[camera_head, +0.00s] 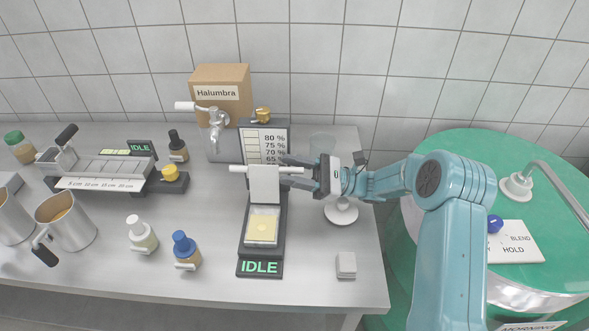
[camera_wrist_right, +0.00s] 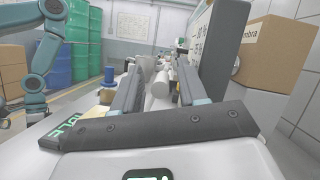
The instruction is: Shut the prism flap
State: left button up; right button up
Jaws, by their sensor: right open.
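The prism flap (camera_head: 264,187) is a grey plate standing raised at the back of a dark instrument (camera_head: 249,229) in the head view. A white crossbar (camera_head: 240,169) runs along its top edge. The pale yellow prism face (camera_head: 262,228) lies uncovered in front of it. My right gripper (camera_head: 288,172) is open at the right end of the crossbar, one finger on each side. In the right wrist view the white bar (camera_wrist_right: 160,87) lies between the open fingers (camera_wrist_right: 157,90); contact cannot be told. My left gripper is not in view.
A percent-scale panel (camera_head: 264,140) and a cardboard box (camera_head: 221,85) stand behind. A blue-capped bottle (camera_head: 186,251) and a white-capped bottle (camera_head: 141,235) stand left of the instrument. A small white block stack (camera_head: 346,264) is front right. The steel counter between is clear.

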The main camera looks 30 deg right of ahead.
grip_shut()
jog(key=shift+f, duration=0.1)
jog(key=shift+s+a+f+n+g+b, duration=0.1)
jog(key=shift+s+a+n+g+b, duration=0.5)
jog(key=shift+n+b, duration=0.8)
jog(key=shift+s+a+r+n+g+b, duration=0.1)
jog(key=shift+s+a+n+g+b, duration=0.25)
jog(key=shift+s+n+g+b, duration=1)
jog(key=shift+s+a+f+n+g+b, duration=0.1)
jog(key=shift+s+a+n+g+b, duration=0.25)
jog(key=shift+n+b, duration=1.05)
jog(key=shift+a+n+p, duration=0.1)
jog(key=shift+n+p, duration=0.45)
